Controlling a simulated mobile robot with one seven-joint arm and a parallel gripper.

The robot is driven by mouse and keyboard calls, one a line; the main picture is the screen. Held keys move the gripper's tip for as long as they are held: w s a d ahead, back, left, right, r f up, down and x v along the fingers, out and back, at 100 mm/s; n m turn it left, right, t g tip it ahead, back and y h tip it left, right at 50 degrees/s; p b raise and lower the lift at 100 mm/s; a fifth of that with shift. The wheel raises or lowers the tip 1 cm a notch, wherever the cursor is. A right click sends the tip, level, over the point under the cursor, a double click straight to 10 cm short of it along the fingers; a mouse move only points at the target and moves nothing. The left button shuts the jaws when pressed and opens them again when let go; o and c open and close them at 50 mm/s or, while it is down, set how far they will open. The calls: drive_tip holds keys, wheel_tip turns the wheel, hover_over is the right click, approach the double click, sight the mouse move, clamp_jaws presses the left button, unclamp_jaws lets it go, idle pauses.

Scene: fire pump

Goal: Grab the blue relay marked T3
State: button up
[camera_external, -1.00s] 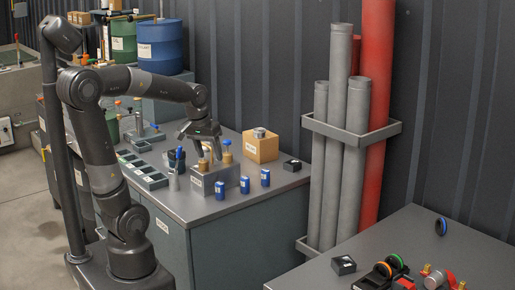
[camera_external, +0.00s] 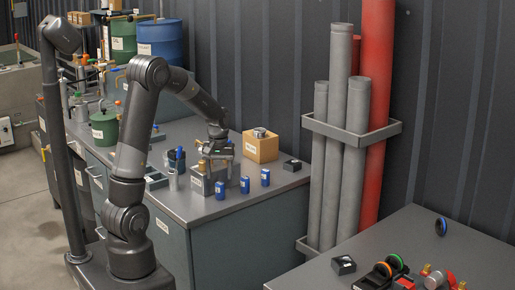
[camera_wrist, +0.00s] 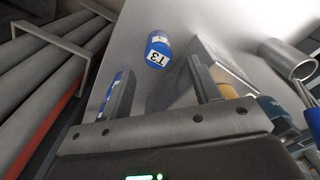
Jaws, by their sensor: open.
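The blue relay marked T3 (camera_wrist: 160,50) shows in the wrist view, ahead of and between my open fingertips, apart from both. Its white label faces the camera. In the external view three small blue relays stand on the workbench: one left (camera_external: 220,190), one middle (camera_external: 245,185) and one right (camera_external: 265,177). Their marks are too small to read there, so I cannot tell which is T3. My gripper (camera_external: 222,166) is open, pointing down above the grey holder block (camera_external: 207,184), behind the relays. Another blue item (camera_wrist: 113,88) is partly hidden by the left finger in the wrist view.
A cardboard box (camera_external: 261,148) and a small black box (camera_external: 292,166) stand to the right on the workbench. Grey pipes (camera_external: 337,130) stand in a rack beyond its right edge. A silver cup with tools (camera_external: 173,177) stands left of the block.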

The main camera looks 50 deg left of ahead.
sight(220, 183)
drive_tip(key=shift+s+d+f, duration=0.1)
drive_tip(key=shift+f, duration=1.7)
drive_tip(key=shift+s+d+f, duration=0.1)
drive_tip(key=shift+f, duration=1.65)
drive_tip(key=shift+c, duration=0.5)
drive_tip(key=c, duration=1)
drive_tip(key=shift+r, duration=0.15)
